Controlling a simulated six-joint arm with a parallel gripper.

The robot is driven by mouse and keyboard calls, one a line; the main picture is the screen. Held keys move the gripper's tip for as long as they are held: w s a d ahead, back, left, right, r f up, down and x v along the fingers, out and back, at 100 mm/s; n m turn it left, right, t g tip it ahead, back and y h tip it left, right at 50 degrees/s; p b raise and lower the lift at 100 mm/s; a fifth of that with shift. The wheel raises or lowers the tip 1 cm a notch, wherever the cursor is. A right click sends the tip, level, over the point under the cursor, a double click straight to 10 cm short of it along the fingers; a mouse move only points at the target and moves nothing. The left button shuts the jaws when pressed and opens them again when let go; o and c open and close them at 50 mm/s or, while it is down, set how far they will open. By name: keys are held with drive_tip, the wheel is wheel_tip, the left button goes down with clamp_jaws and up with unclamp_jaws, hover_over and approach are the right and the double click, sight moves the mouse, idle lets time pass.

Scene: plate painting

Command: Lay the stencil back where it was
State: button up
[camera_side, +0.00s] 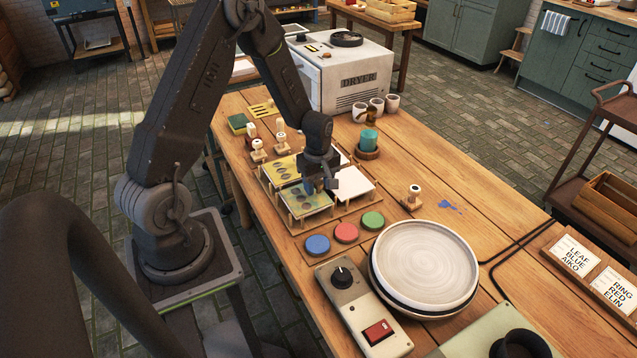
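My gripper (322,186) points down over the low wooden rack in the middle of the table. A pale green stencil (316,203) with dark round holes lies at the front of the rack, right under my gripper and partly hidden by it. A blue patch shows on it beside the fingers. I cannot tell whether the fingers touch or grip it. A yellow stencil (278,170) with dark holes lies behind it to the left. A plain white plate-like panel (357,184) lies to the right. Another yellow piece with slots (263,110) lies farther back.
Blue (317,244), red (346,233) and green (373,220) discs sit in front of the rack. Stamps, a teal pot (369,140), cups and the dryer (345,75) stand around.

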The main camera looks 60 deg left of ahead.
drive_tip(key=shift+o, duration=0.2)
wheel_tip(320, 180, up, 12)
drive_tip(key=s+d+r+m+t, duration=0.3)
drive_tip(key=s+d+r+m, duration=0.2)
drive_tip(key=d+r+m, duration=0.45)
drive_tip(key=s+d+r+m+t, duration=0.2)
drive_tip(key=s+d+r+m, duration=0.5)
drive_tip(key=s, duration=0.3)
drive_tip(key=shift+s+d+m+t, duration=0.2)
drive_tip(key=shift+d+m+t, duration=0.15)
drive_tip(key=shift+m, duration=0.4)
